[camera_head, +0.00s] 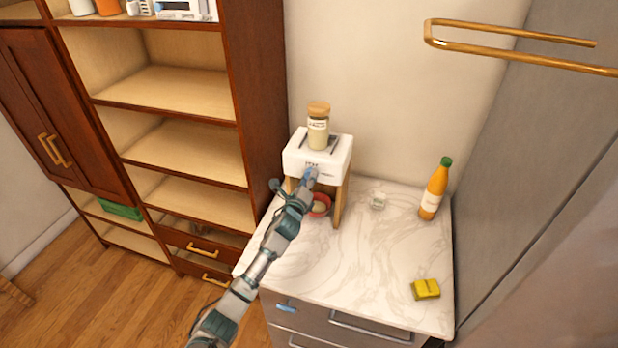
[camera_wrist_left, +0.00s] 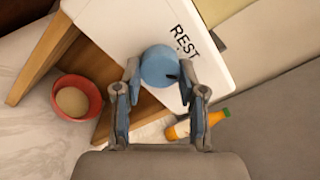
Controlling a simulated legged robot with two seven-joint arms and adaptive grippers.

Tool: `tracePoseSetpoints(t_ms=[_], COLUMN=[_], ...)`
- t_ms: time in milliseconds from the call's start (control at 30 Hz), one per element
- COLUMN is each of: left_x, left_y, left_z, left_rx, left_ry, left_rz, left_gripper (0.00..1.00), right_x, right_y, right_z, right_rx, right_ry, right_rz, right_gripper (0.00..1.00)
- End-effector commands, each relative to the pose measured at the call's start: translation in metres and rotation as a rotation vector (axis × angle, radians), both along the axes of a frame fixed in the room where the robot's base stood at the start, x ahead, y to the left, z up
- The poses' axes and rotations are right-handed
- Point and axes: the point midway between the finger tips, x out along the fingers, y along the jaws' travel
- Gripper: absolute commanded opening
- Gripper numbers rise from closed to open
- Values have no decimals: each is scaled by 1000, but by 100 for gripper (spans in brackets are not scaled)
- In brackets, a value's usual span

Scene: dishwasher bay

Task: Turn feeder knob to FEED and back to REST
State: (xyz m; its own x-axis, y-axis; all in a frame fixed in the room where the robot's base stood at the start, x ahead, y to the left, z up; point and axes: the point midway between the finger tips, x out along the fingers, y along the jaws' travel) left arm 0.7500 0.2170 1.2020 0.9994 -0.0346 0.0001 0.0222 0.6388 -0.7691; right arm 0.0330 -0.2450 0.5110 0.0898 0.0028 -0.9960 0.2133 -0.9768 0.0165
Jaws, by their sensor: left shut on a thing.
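The white feeder (camera_head: 318,156) stands on wooden legs at the back left of the marble counter, with a jar (camera_head: 318,128) on its top. Its blue round knob (camera_wrist_left: 159,66) is on the front face, with the word REST (camera_wrist_left: 183,42) printed beside it. A dark mark shows on the knob, on the side toward that word. My left gripper (camera_wrist_left: 159,86) is shut on the knob, one finger on each side. In the head view the left gripper (camera_head: 309,178) covers most of the knob. My right gripper is in neither view.
A red bowl (camera_wrist_left: 77,97) with pale contents sits under the feeder. A wooden shelf unit (camera_head: 255,90) stands close on the left.

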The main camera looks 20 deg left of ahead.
Motion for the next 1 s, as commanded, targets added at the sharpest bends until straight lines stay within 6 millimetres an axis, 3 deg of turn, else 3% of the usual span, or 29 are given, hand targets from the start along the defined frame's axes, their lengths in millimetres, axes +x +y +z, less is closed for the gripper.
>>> tracePoseSetpoints(t_ms=[600, 1000], left_x=[0, 0], left_y=[1, 1], left_z=[0, -2], left_rx=[-581, -864], left_ry=[23, 34], left_rz=[3, 5], left_gripper=[5, 5], right_x=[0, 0], right_y=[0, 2], right_z=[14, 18], right_rx=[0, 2], right_ry=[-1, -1], right_rz=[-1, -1], right_gripper=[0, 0])
